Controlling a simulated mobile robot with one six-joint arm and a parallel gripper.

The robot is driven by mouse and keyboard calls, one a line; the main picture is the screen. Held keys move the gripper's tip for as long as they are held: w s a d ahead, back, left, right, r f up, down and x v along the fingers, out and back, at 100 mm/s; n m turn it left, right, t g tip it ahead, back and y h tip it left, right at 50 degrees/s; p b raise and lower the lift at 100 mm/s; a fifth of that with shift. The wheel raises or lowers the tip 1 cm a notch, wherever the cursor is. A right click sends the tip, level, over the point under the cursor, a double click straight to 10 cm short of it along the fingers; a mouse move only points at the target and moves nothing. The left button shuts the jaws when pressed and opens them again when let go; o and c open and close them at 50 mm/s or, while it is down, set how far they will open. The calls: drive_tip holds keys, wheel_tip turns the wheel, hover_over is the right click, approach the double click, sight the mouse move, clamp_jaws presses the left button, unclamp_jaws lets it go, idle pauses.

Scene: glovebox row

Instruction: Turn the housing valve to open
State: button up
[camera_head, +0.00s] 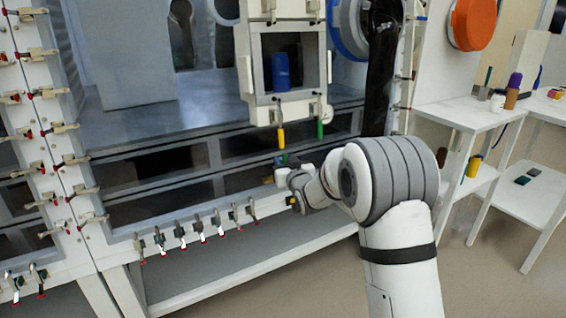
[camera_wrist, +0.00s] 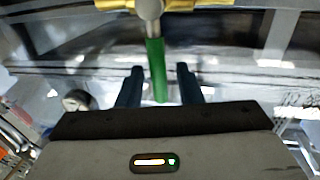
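A green valve handle (camera_wrist: 156,68) hangs from a pale metal pivot (camera_wrist: 150,18) in the wrist view. The two dark blue fingers of my gripper (camera_wrist: 159,82) stand on either side of it, with a gap showing at each side. In the head view my gripper (camera_head: 284,160) is below the small chamber (camera_head: 246,75) on the glovebox front, partly hidden by my wrist. A yellow handle (camera_head: 281,137) and a green handle (camera_head: 320,128) hang under that chamber. I cannot tell which of the handles is the housing valve.
A round gauge (camera_head: 326,113) sits beside the green handle; a gauge (camera_wrist: 76,100) also shows in the wrist view. Several toggle clamps (camera_head: 201,228) line the lower rail. A blue cylinder (camera_head: 280,71) stands inside the chamber. A white side table (camera_head: 470,113) is at the right.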

clamp_jaws()
